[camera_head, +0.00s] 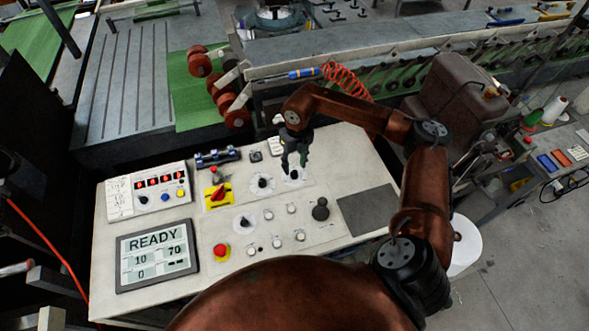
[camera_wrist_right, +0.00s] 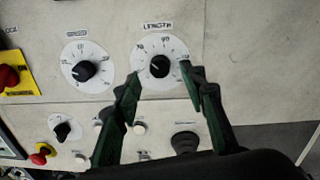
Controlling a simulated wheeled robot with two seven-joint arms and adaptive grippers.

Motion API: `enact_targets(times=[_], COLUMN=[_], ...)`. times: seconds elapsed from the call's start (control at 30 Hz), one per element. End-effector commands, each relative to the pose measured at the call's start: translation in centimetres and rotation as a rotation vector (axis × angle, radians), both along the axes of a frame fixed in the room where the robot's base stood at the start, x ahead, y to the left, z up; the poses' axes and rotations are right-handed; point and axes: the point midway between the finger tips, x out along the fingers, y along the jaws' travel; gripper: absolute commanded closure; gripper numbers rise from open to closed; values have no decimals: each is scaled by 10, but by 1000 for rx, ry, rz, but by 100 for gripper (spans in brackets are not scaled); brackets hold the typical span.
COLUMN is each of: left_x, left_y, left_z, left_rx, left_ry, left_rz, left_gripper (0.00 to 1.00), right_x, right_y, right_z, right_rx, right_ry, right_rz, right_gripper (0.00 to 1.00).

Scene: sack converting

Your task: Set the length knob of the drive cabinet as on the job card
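The length knob (camera_wrist_right: 159,66) is black on a white round dial under the label LENGTH in the right wrist view. Its exact pointer setting is too small to read. My right gripper (camera_wrist_right: 160,73) is open, one finger on each side of the dial, with nothing between the tips; the knob lies beyond them. In the head view my right gripper (camera_head: 293,163) points down over the same dial (camera_head: 294,178) and partly hides it. A white card with handwriting (camera_head: 118,197) lies at the panel's left; its text is unreadable. My left gripper is not in view.
A similar dial knob (camera_head: 262,183) sits left of the length knob, with a red switch on yellow (camera_head: 217,195) beyond it. A red emergency button (camera_head: 221,251), small buttons and a black ball knob (camera_head: 320,210) are nearer.

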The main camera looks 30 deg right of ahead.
Motion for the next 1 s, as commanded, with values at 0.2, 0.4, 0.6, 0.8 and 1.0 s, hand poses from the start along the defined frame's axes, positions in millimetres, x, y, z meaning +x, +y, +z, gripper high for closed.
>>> enact_targets(times=[0.2,0.4,0.6,0.8,1.0], left_x=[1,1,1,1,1], left_y=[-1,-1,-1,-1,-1], left_z=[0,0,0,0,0], left_rx=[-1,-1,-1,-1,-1], left_ry=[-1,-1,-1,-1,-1], left_rz=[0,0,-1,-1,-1], left_gripper=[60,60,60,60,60], right_x=[1,0,0,0,0], right_y=[-2,-3,-3,-4,-4], right_z=[48,75,84,84,83], right_rx=[-1,-2,0,0,-1], right_ry=[-4,0,1,1,1], right_rz=[1,1,1,1,1], right_gripper=[62,62,62,62,62])
